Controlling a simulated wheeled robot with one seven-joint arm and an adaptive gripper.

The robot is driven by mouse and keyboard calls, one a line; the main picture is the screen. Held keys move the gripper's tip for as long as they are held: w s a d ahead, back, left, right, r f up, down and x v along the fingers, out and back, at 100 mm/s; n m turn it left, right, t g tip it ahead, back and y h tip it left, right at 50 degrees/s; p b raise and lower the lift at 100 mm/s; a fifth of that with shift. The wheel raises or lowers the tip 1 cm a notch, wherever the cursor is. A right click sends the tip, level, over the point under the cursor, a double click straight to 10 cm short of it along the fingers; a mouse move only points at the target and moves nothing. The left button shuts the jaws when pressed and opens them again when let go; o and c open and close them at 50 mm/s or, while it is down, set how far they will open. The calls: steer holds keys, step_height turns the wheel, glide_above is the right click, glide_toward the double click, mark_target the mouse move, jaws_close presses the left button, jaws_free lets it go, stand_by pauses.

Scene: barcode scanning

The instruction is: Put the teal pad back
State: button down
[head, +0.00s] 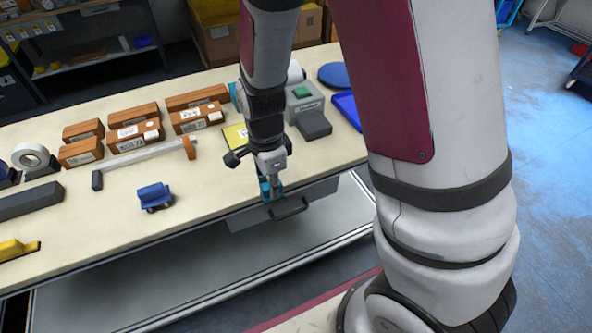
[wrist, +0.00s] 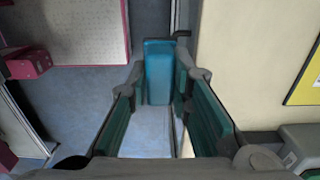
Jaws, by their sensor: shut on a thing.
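The teal pad (wrist: 158,72) is a flat teal-blue block between the two fingertips in the wrist view. My gripper (wrist: 160,85) is shut on it, with the fingers touching its sides. In the head view my gripper (head: 270,192) points down at the front edge of the table (head: 215,200). There the pad is small and cannot be told apart from the teal finger linings. The pad's lower part is hidden, and I cannot tell whether it touches the table edge.
A yellow sheet (head: 235,136), a grey device (head: 303,103), a blue block (head: 155,196) and orange boxes (head: 134,136) are on the table. Bare tabletop lies left of my gripper.

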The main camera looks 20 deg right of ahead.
steer(key=shift+s+d, duration=0.25)
steer(key=shift+s, duration=0.3)
steer(key=shift+d+f, duration=0.1)
steer(key=shift+d, duration=0.1)
steer(key=w+d, duration=0.1)
steer(key=w, duration=0.3)
steer(key=w+d+f, duration=0.1)
steer(key=w+d, duration=0.1)
steer(key=w, duration=0.3)
steer(key=w+d, duration=0.2)
steer(key=w, duration=0.3)
steer(key=shift+f, duration=0.2)
steer(key=shift+w+d+f, duration=0.1)
steer(key=shift+w+f, duration=0.15)
steer(key=shift+f, duration=0.05)
steer(key=shift+f+p, duration=0.45)
steer(key=shift+f, duration=1)
steer(key=shift+f, duration=0.1)
steer(key=c, duration=1.5)
jaws_free()
steer(key=shift+o, duration=0.2)
